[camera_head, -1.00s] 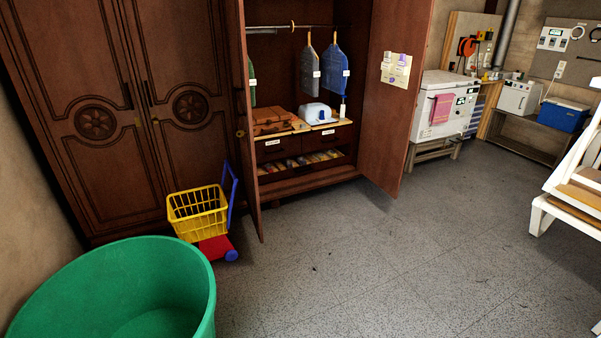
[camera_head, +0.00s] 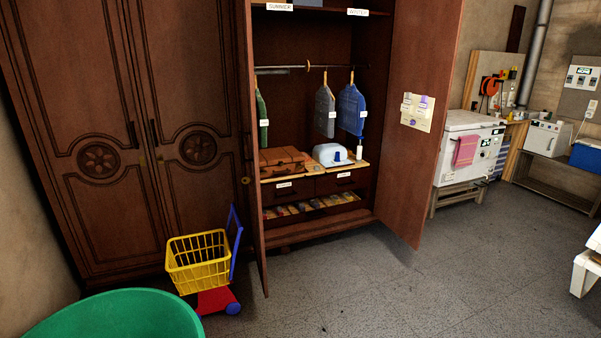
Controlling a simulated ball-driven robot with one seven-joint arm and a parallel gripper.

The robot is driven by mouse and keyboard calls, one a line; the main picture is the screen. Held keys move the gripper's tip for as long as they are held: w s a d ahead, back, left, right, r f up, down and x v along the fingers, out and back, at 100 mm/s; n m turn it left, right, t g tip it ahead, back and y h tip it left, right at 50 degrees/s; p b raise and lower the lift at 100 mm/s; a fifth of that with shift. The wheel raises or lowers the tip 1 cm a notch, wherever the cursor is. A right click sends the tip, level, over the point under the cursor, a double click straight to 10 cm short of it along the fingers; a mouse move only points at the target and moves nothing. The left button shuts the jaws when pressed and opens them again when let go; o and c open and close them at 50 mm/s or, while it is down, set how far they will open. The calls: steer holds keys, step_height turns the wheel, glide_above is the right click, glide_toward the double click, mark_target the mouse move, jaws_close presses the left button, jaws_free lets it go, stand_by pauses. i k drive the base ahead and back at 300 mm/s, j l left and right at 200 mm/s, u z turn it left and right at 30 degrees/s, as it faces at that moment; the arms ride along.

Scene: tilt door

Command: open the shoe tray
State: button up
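A dark wooden wardrobe (camera_head: 300,235) stands at the back with its right section open. Low inside it, below two labelled drawers (camera_head: 290,190), is a shallow compartment with a row of small coloured items (camera_head: 310,205). This may be the shoe tray, but it is too small to tell. My gripper is not in view.
The open right door (camera_head: 423,120) and the left door (camera_head: 250,180) flank the opening. A yellow toy cart (camera_head: 198,262) stands before the left door, with a green tub (camera_head: 110,318) nearer. A white chest (camera_head: 465,155) stands right. The grey floor (camera_head: 400,285) ahead is clear.

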mark_target(308, 207)
steer(key=i, duration=2.3)
steer(key=i+l, duration=0.15)
steer(key=i, duration=2.1)
steer(key=j+u, duration=0.05)
steer(key=j, duration=0.05)
